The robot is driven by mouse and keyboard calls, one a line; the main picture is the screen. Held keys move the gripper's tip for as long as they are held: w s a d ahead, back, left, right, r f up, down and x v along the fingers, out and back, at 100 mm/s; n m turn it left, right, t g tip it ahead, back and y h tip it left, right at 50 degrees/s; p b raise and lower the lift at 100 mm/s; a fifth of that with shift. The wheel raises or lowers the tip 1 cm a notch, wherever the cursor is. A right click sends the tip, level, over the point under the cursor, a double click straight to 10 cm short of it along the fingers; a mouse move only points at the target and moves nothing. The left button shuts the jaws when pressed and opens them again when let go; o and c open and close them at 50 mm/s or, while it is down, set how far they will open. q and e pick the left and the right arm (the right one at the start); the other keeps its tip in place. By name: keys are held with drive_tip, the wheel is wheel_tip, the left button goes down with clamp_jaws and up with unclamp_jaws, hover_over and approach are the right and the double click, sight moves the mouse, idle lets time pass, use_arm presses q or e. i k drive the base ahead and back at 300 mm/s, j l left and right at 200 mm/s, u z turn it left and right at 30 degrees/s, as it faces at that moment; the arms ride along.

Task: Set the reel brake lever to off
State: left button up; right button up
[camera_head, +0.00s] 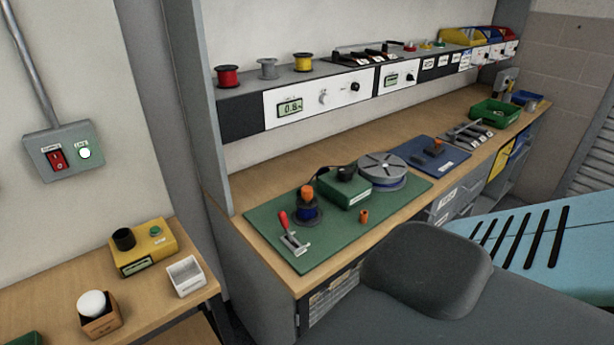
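A grey reel (382,167) with a blue lower part lies flat toward the back of the green mat (325,247) on the long bench. A small clamp-like lever (291,236) with a red handle stands at the mat's front left; the handle is raised and leans up to the left. I cannot tell whether this is the reel brake lever, and no off mark is readable. A green box (345,190) with a dark top stands beside the reel. A dark blue spool (308,212) with an orange top stands left of the box. Neither gripper shows in this view.
A small orange part (364,216) lies on the mat. A blue mat (428,155) and a green bin (495,112) are farther right. A wall switch box (63,150) and a yellow box (143,248) on a side table are at left. Bench space behind the mat is clear.

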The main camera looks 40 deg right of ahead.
sight(282, 217)
drive_tip(key=i+j+z, duration=0.1)
drive_tip(key=z, duration=0.35)
drive_tip(key=j+z, duration=0.15)
drive_tip(key=z, duration=0.25)
drive_tip(key=j+z, duration=0.2)
drive_tip(key=z, duration=0.25)
drive_tip(key=i+j+z, duration=0.1)
drive_tip(key=j+z, duration=0.25)
drive_tip(key=z, duration=0.15)
drive_tip(key=j+z, duration=0.35)
drive_tip(key=z, duration=0.15)
